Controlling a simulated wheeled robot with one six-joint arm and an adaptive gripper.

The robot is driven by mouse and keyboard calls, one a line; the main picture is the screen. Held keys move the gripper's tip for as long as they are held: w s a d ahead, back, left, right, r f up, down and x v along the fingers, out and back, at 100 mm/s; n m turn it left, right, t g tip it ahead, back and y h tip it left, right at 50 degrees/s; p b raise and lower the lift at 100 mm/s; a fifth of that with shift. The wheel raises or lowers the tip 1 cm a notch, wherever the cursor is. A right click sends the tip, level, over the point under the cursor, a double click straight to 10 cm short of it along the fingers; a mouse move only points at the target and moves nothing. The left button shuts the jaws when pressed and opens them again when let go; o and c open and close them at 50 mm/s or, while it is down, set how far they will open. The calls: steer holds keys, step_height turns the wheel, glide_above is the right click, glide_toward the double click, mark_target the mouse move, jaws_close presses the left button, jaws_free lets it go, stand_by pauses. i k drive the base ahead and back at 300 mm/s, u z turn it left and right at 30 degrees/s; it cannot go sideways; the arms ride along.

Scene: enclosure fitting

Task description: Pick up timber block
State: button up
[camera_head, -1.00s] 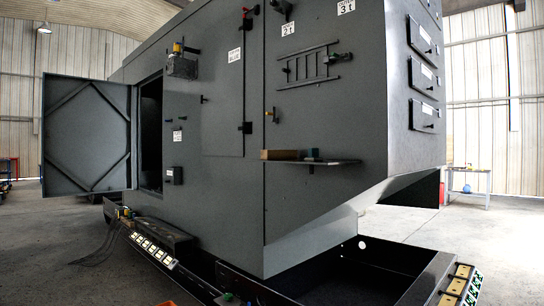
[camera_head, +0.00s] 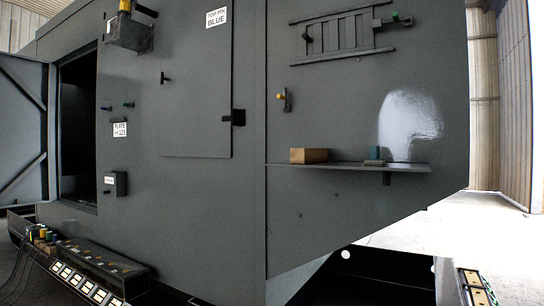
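The timber block (camera_head: 309,155) is a brown, box-shaped piece. It rests on the left part of a narrow grey shelf (camera_head: 408,168) that sticks out from the dark enclosure wall. A small teal block (camera_head: 375,153) and a flat grey piece (camera_head: 376,163) are on the same shelf to the right of it, apart from it. My gripper is not in view.
A ladder-like rack (camera_head: 342,35) and a small orange-knobbed handle (camera_head: 281,97) are on the wall above the shelf. An open door (camera_head: 22,130) stands at the left. A low ledge with switches (camera_head: 85,283) juts out at lower left.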

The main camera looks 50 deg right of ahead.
mark_target(298, 155)
steer(key=i, duration=1.1)
steer(key=z, duration=1.95)
